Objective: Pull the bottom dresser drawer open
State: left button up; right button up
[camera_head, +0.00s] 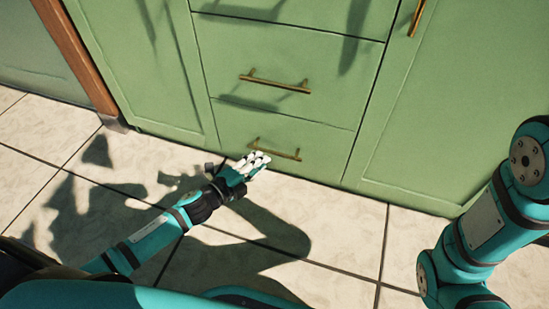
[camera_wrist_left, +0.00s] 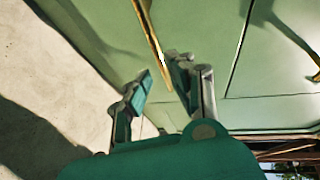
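The green dresser's bottom drawer (camera_head: 320,150) looks shut, flush with the front around it. Its thin brass bar handle (camera_head: 285,153) shows to the right of my left gripper (camera_head: 258,161), which overlaps the handle's left part in the head view. In the left wrist view, a brass handle (camera_wrist_left: 148,32) runs down to the fingertips of my left gripper (camera_wrist_left: 160,72). The fingers are apart, with the handle's end near the right finger. I cannot tell whether they touch. My right arm shows at the right of the head view, but its gripper is out of view.
The drawer above has its own brass handle (camera_head: 275,82). A green cabinet door (camera_head: 450,110) stands to the right, and a brown wooden post (camera_head: 78,55) to the left. The pale tiled floor (camera_head: 340,225) in front of the dresser is clear, crossed by shadows.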

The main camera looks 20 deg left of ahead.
aim_at(274, 152)
pick_arm(q)
jog(key=b+x, duration=0.2)
jog(key=x, duration=0.4)
jog(key=shift+w+d+f+b, duration=0.15)
jog(key=shift+w+b, duration=0.15)
jog(key=shift+w, duration=0.05)
grip_shut()
